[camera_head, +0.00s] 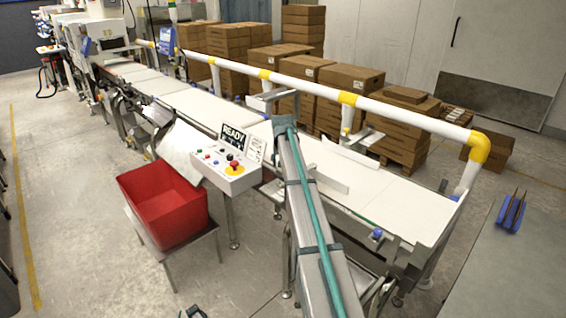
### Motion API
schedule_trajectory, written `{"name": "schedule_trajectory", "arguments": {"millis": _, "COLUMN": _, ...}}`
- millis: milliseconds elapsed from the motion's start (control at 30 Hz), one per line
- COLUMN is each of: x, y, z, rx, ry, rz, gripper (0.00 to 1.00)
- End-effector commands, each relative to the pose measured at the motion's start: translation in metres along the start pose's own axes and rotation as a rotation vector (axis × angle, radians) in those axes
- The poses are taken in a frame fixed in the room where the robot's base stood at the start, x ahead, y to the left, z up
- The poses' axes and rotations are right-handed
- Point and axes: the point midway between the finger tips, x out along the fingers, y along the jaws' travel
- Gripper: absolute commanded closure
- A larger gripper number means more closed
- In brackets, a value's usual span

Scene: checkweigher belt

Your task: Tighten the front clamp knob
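A blue knob (376,234) sits at the near side of the white belt (410,205), close to its right end. I cannot tell for certain which is the front clamp knob, nor how tight either is. A small dark claw-like shape (193,312) at the bottom edge looks like the tip of my gripper. It is cut off, well below and left of both knobs, and apart from them. Its opening and anything in it are not visible.
A white control box (232,175) with a red button and a READY screen stands beside the belt. A red bin (165,203) rests on a metal stand. A white rail with yellow joints (400,110) runs behind. A grey table (515,265) fills the lower right.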

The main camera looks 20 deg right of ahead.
Motion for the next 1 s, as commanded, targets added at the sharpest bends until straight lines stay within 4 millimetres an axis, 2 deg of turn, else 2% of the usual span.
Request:
{"name": "schedule_trajectory", "arguments": {"millis": 233, "x": -0.002, "y": 0.000, "z": 0.000, "rx": -0.001, "ry": 0.001, "rz": 0.000, "gripper": 0.41}}
{"name": "schedule_trajectory", "arguments": {"millis": 367, "x": -0.012, "y": 0.000, "z": 0.000, "rx": -0.001, "ry": 0.002, "rz": 0.000, "gripper": 0.41}}
{"name": "schedule_trajectory", "arguments": {"millis": 800, "x": -0.090, "y": 0.000, "z": 0.000, "rx": -0.001, "ry": 0.002, "rz": 0.000, "gripper": 0.41}}
{"name": "schedule_trajectory", "arguments": {"millis": 1000, "x": -0.113, "y": 0.000, "z": 0.000, "rx": 0.000, "ry": 0.000, "rz": 0.000, "gripper": 0.41}}
